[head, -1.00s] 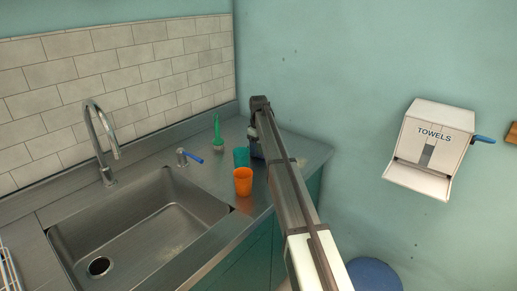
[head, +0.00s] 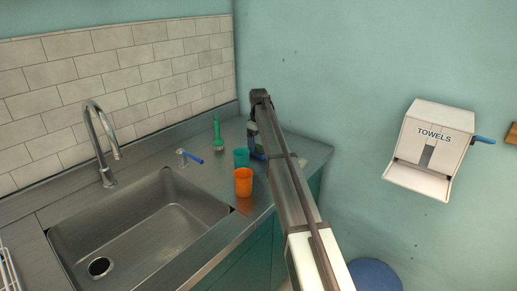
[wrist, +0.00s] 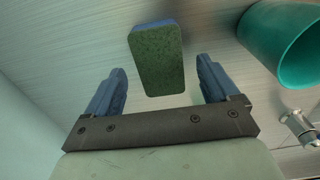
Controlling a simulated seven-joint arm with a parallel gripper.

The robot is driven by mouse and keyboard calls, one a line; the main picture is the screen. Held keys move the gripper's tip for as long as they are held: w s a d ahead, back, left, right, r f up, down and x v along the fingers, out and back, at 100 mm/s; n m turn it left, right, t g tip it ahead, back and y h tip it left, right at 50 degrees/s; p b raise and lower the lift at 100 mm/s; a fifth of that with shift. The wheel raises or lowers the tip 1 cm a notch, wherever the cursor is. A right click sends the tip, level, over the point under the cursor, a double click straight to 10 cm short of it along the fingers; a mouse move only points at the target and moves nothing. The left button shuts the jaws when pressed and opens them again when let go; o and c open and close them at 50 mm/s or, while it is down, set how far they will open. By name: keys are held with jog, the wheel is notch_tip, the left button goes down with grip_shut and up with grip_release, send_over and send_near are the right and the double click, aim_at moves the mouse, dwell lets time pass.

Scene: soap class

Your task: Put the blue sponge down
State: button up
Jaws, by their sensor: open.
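The blue sponge (wrist: 157,58) lies on the steel counter in the wrist view, its dark green scouring face toward the camera and a blue edge showing at its far end. My gripper (wrist: 160,78) is open, with one blue finger on each side of the sponge's near end and a gap to both. Most of the sponge reaches out beyond the fingertips. In the head view my gripper (head: 252,132) is over the counter behind the teal cup, and the sponge there is mostly hidden by the arm and cup.
A teal cup (head: 241,157) stands close to the left of my gripper, with an orange cup (head: 243,182) in front of it. The sink (head: 140,225) is empty. Walls close the back.

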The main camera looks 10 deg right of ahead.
aim_at(259, 148)
notch_tip(259, 148, up, 9)
dwell(0.3)
